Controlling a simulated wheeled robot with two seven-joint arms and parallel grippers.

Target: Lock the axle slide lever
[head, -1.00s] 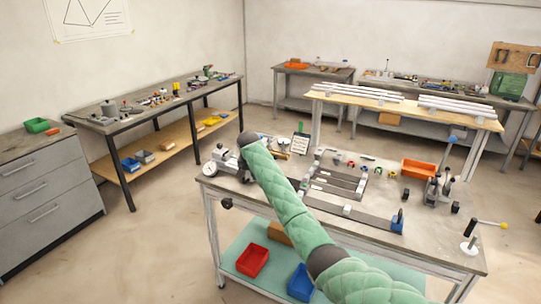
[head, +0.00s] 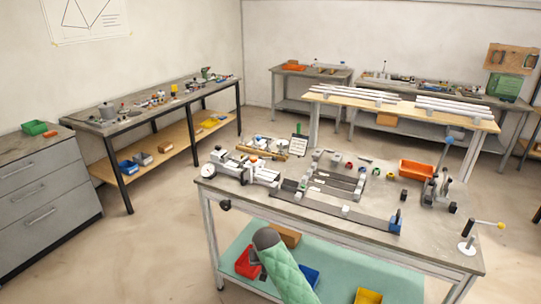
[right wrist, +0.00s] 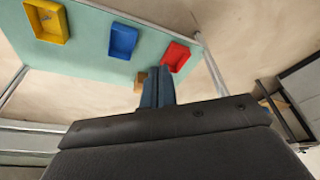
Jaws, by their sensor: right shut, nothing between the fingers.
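The frame jig (head: 325,185) lies on the grey workbench, with dark rails and small pale blocks. A long dark rail (head: 335,208) runs along its front, with a blue piece (head: 396,222) at its right end. A lever with a yellow knob (head: 502,226) sits on a post at the bench's right corner; I cannot tell whether it is the axle slide lever. My right gripper (right wrist: 157,88) is shut and empty, low in front of the bench and apart from the jig. My left gripper is out of view.
The bench's lower green shelf (head: 335,270) holds a red bin (head: 246,264), a blue bin (right wrist: 123,41) and a yellow bin (head: 368,296). An orange bin (head: 416,169) stands on the benchtop. A silver vise-like device (head: 245,170) stands at the left end.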

